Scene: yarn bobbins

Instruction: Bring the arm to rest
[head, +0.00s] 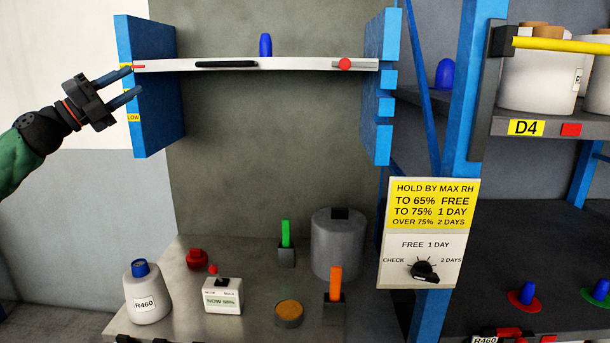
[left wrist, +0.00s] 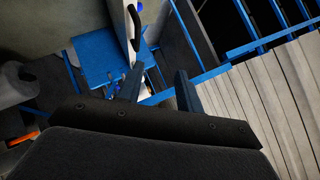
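My left gripper (head: 134,81) is at the left of the head view, its two dark blue fingers apart with nothing between them. Its fingertips overlap the blue slotted left upright (head: 158,100) in the picture; I cannot tell whether they touch it. In the left wrist view the two fingers (left wrist: 158,90) also stand apart and empty. The white shelf board (head: 290,65) spans from the left upright to the blue right upright (head: 376,90), with a black handle (head: 226,64) and a red knob (head: 344,64) on its front edge. My right gripper does not show.
At the right, a D4 rack (head: 481,125) holds white bobbins (head: 540,82). The wall left of my gripper is clear.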

